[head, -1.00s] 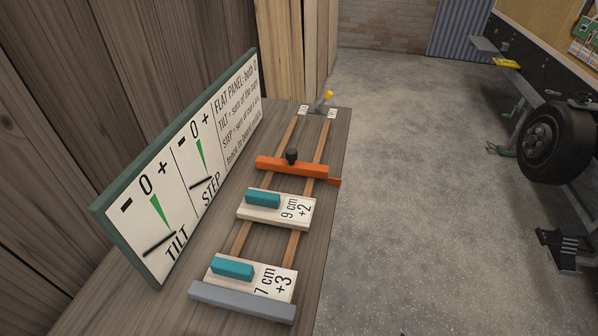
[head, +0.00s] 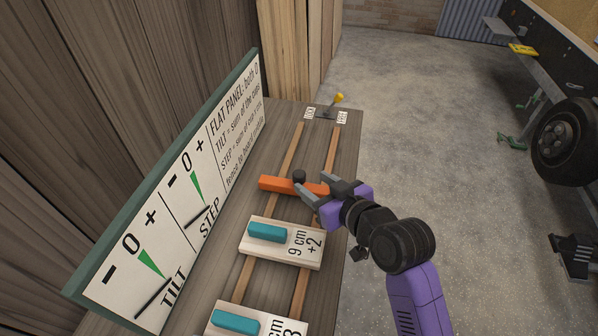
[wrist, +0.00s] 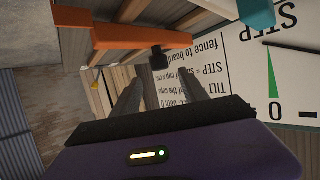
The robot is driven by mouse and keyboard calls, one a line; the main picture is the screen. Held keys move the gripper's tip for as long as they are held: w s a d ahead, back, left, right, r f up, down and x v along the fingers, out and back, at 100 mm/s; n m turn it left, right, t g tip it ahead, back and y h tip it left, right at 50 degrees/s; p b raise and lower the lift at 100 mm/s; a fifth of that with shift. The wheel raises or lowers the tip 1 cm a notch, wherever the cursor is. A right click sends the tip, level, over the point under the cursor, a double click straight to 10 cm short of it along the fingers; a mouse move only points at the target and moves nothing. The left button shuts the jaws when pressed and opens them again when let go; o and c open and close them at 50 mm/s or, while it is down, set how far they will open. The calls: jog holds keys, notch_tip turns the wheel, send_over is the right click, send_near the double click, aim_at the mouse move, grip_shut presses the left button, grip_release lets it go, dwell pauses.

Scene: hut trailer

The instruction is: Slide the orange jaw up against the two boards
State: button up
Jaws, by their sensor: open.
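The orange jaw (head: 277,184) lies across the two wooden rails on the bench, with a dark knob (head: 299,176) on top. The nearer 9 cm +2 board (head: 284,255) with a teal block lies across the rails, a gap in front of the jaw. The 7 cm +3 board (head: 272,329) is nearer still and cut off by the frame edge. My gripper (head: 308,187) is open at the jaw's right part, its fingers close to the knob; I cannot tell if they touch it. The wrist view shows the orange jaw (wrist: 75,28), the knob (wrist: 158,60) and my fingers (wrist: 158,98).
A green-framed sign (head: 190,190) with TILT and STEP gauges stands along the bench's left side. A yellow-tipped lever (head: 338,99) stands at the far end of the rails. A trailer wheel (head: 567,143) is at the right. Concrete floor lies open between.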

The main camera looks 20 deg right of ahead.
aim_at(301, 176)
jog(key=p+x, duration=0.1)
jog(key=x, duration=0.6)
jog(key=shift+w+f, duration=0.15)
jog(key=shift+w, duration=0.05)
grip_shut()
dwell(1.3)
